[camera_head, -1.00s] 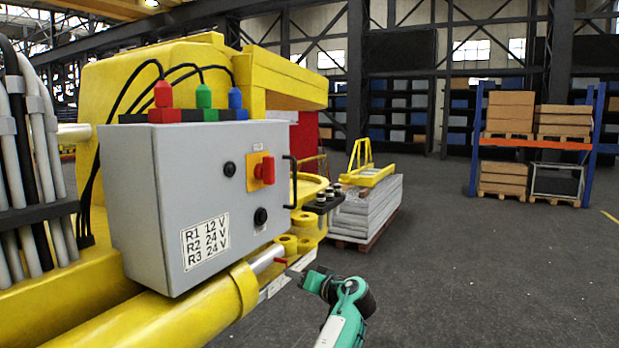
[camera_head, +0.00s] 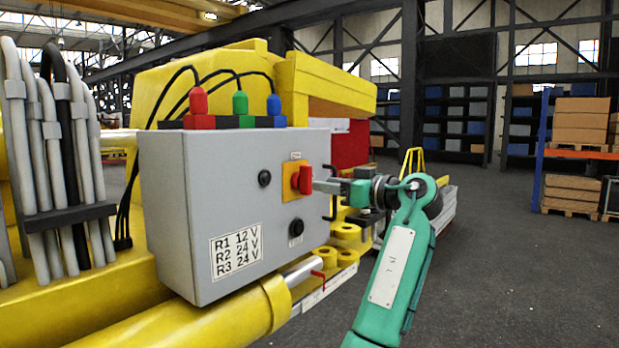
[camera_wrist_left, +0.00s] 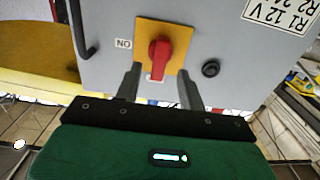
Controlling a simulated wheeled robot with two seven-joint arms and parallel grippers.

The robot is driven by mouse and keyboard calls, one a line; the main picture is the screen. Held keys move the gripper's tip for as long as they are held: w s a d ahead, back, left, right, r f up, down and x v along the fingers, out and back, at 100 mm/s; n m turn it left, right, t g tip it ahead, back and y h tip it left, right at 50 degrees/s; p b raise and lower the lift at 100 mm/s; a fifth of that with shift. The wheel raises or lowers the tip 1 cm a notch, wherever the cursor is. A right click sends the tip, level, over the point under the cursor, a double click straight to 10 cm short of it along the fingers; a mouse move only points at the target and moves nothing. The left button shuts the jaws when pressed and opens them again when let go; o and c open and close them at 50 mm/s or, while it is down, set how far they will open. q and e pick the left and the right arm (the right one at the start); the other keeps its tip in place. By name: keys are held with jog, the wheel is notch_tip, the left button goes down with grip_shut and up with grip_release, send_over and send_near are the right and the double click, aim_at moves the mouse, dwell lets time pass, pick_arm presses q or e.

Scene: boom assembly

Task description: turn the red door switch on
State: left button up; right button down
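The red door switch (camera_head: 306,180) is a knob on an orange plate (camera_head: 289,184) on the front of a grey cabinet (camera_head: 205,190). In the left wrist view the knob (camera_wrist_left: 159,58) stands lengthwise up and down the picture, with an upside-down "ON" label (camera_wrist_left: 123,43) left of its plate. A second label by the plate is mostly hidden. My left gripper (camera_head: 320,186) is at the knob. In the wrist view its fingers (camera_wrist_left: 161,78) are apart, one on each side of the knob's near end, with gaps between. My right gripper is not in view.
A black door handle (camera_head: 333,206) stands out right of the switch, close to my left gripper. Black round buttons (camera_head: 296,227) sit on the cabinet front. Red, green and blue cable plugs (camera_head: 240,103) are on top. Open floor lies to the right.

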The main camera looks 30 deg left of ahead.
aim_at(308, 195)
pick_arm(q)
jog(key=a+p, duration=0.1)
jog(key=a, duration=0.5)
jog(key=shift+w+a, duration=0.2)
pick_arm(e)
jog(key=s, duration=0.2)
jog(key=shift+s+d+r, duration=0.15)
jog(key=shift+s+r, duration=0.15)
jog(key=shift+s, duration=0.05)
pick_arm(q)
jog(key=shift+c, duration=0.2)
jog(key=c, duration=0.6)
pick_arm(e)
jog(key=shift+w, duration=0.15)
